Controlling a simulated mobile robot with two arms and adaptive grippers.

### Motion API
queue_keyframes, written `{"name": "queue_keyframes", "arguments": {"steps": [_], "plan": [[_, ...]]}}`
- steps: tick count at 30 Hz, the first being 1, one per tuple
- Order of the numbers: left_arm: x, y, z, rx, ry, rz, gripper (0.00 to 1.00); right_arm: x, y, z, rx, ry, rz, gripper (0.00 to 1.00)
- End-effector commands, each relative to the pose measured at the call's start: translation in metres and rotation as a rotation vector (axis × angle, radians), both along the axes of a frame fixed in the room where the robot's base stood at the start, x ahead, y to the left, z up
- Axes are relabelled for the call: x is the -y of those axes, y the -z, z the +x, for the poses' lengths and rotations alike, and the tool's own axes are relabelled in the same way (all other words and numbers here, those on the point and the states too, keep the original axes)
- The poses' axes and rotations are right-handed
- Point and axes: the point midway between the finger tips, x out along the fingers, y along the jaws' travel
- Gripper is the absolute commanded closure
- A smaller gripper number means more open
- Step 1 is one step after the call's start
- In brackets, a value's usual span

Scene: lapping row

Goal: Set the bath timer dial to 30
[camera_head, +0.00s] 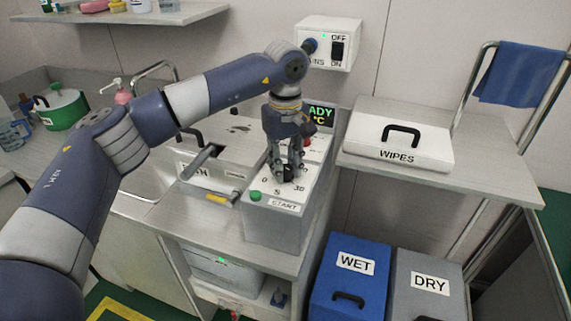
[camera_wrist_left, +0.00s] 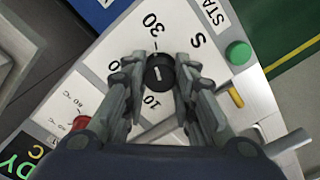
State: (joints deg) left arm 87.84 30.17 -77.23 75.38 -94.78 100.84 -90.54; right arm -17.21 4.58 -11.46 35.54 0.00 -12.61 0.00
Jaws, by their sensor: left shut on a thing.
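The bath timer dial (camera_wrist_left: 158,73) is a small round black knob with a white line on its top, set in a white panel (camera_wrist_left: 98,72) with printed numbers. In the left wrist view "30" is above the dial and "10" below it. The white line runs roughly between those two numbers; I cannot tell which end is the pointer. My left gripper (camera_head: 287,174) comes down on the timer box (camera_head: 275,225) from above and is shut on the dial, one finger on each side. In the head view the fingers mostly hide the dial. My right gripper is not in view.
A green start button (camera_head: 255,196) sits at the box's front left, close to the fingers. A red knob (camera_wrist_left: 81,122) and a lit display (camera_head: 320,115) are behind. A basin with a handled cover (camera_head: 213,152) stands left, a wipes box (camera_head: 398,142) right.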

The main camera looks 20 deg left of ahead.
Motion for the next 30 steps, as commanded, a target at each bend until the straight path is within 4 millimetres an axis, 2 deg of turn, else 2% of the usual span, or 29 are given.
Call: {"name": "queue_keyframes", "arguments": {"steps": [9,23,24,26,27,30], "plan": [[-0.0003,-0.0044,0.0024,0.011,0.097,-0.002,0.98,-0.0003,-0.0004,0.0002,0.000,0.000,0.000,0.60],[-0.0003,-0.0044,0.0024,0.011,0.112,-0.002,0.98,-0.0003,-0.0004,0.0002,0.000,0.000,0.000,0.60],[-0.0004,-0.0044,0.0025,0.011,0.111,-0.002,0.72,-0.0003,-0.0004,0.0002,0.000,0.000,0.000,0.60],[-0.0004,-0.0043,0.0024,0.011,0.111,-0.002,0.58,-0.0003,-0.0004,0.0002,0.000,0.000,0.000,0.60],[-0.0004,-0.0040,0.0022,0.010,0.111,-0.002,0.53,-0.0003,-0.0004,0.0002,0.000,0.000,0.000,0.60],[-0.0003,-0.0028,0.0016,0.006,0.112,-0.001,0.53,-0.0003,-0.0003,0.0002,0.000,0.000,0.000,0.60]]}}
